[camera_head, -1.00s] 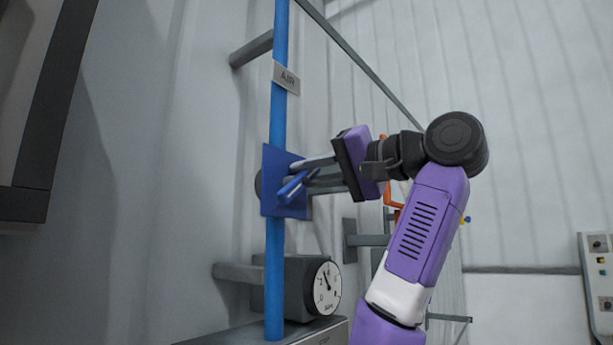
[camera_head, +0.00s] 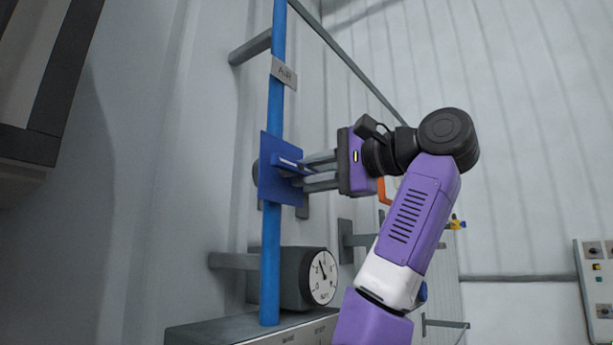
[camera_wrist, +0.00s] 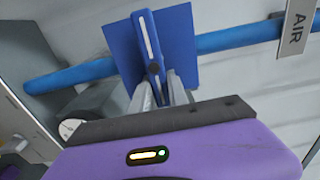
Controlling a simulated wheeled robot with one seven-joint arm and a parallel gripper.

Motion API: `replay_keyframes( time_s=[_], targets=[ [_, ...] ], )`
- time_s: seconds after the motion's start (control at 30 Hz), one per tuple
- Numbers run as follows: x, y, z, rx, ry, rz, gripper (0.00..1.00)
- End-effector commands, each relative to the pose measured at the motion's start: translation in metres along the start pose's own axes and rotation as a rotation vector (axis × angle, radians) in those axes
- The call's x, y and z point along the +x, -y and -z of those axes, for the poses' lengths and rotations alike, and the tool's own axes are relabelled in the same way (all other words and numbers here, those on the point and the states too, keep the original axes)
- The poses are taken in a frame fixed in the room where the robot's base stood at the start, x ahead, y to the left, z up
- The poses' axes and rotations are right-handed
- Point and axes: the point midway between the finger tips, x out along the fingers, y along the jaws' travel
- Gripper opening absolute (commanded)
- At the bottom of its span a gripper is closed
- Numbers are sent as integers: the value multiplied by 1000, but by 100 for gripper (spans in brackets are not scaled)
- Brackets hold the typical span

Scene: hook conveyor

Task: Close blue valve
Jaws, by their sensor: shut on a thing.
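The blue valve has a flat blue lever handle (camera_head: 288,164) with pale strips, mounted on a square blue plate (camera_head: 278,192) on a vertical blue pipe (camera_head: 271,255). My gripper (camera_head: 303,172) reaches in from the right, its fingers shut on the handle. In the wrist view my gripper (camera_wrist: 160,88) has one finger on each side of the handle (camera_wrist: 148,40), near its lower end. The handle lies crosswise to the pipe (camera_wrist: 70,74) there, in front of the plate (camera_wrist: 180,45). The fingertips partly hide the handle in the head view.
An AIR label (camera_head: 284,73) hangs on the pipe above the valve. A round gauge (camera_head: 322,277) on a dark box stands below it. An orange part (camera_head: 384,190) is behind my wrist. A control panel (camera_head: 598,285) is at the far right.

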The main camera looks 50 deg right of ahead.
Motion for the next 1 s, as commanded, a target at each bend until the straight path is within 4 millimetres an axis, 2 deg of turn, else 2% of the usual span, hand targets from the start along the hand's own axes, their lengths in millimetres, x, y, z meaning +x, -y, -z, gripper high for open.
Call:
replay_keyframes(
  time_s=[0.47,0.5,0.6,1.0],
  targets=[
    [0,-2,1,18,-1,-3,0],
    [0,-2,1,18,-1,-3,22],
    [0,-2,1,18,-1,-3,42],
    [-3,-1,1,15,-3,0,42]
  ],
)
